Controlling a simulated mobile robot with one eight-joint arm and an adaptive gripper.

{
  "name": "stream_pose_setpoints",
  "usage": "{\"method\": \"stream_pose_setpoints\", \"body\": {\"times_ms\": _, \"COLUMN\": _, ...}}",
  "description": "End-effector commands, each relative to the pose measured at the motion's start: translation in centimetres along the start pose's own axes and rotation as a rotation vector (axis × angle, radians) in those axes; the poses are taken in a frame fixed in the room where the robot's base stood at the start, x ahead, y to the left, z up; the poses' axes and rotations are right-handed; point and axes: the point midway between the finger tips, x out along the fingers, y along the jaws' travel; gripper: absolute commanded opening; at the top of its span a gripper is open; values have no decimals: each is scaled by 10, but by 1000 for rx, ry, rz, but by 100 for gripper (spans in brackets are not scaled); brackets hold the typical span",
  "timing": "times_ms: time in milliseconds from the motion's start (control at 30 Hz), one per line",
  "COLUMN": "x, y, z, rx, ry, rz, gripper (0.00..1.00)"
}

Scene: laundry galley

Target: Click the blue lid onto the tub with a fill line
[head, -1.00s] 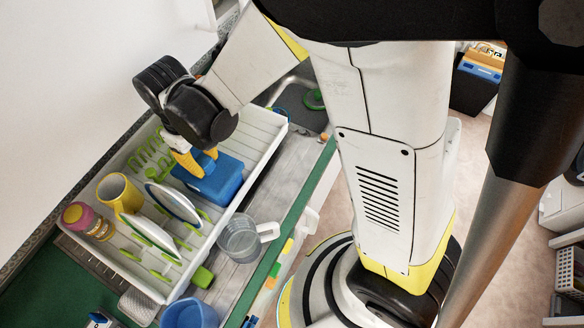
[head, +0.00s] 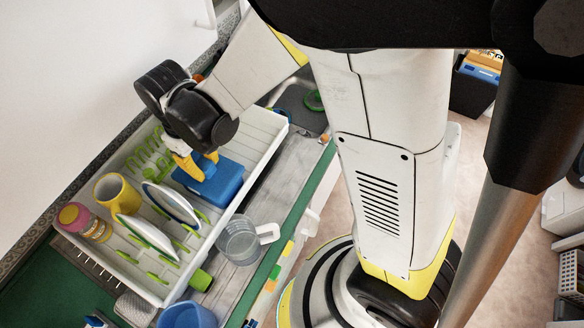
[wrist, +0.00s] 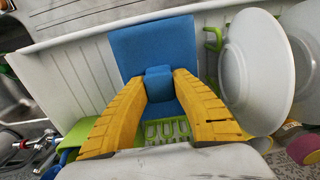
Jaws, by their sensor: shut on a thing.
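The blue lid (head: 216,181) is a flat, square-cornered piece in the white dish rack, behind the standing plates. In the wrist view the blue lid (wrist: 152,45) has a raised block-like grip in its middle. My gripper (head: 196,169) reaches down over it with its yellow fingers. In the wrist view my gripper (wrist: 159,90) has one finger on each side of that grip and is shut on it. I cannot tell whether the lid still touches the rack.
The white dish rack (head: 255,160) also holds a yellow mug (head: 117,194), plates (head: 172,206) and a pink-lidded jar (head: 84,222). A clear handled jug (head: 240,242) and a blue cup (head: 188,316) stand beside the rack. Some grey counter is free along its right side.

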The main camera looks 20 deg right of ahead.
Motion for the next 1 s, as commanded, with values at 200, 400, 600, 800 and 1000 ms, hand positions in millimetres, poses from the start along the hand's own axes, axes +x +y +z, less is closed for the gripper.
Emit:
{"method": "stream_pose_setpoints", "body": {"times_ms": 200, "x": 3, "y": 0, "z": 0, "rx": 0, "ry": 0, "rz": 0, "gripper": 0}}
{"method": "stream_pose_setpoints", "body": {"times_ms": 400, "x": 7, "y": 0, "z": 0, "rx": 0, "ry": 0, "rz": 0, "gripper": 0}}
{"method": "stream_pose_setpoints", "body": {"times_ms": 600, "x": 6, "y": 0, "z": 0, "rx": 0, "ry": 0, "rz": 0, "gripper": 52}}
{"method": "stream_pose_setpoints", "body": {"times_ms": 800, "x": 4, "y": 0, "z": 0, "rx": 0, "ry": 0, "rz": 0, "gripper": 52}}
{"method": "stream_pose_setpoints", "body": {"times_ms": 1000, "x": -20, "y": 0, "z": 0, "rx": 0, "ry": 0, "rz": 0, "gripper": 52}}
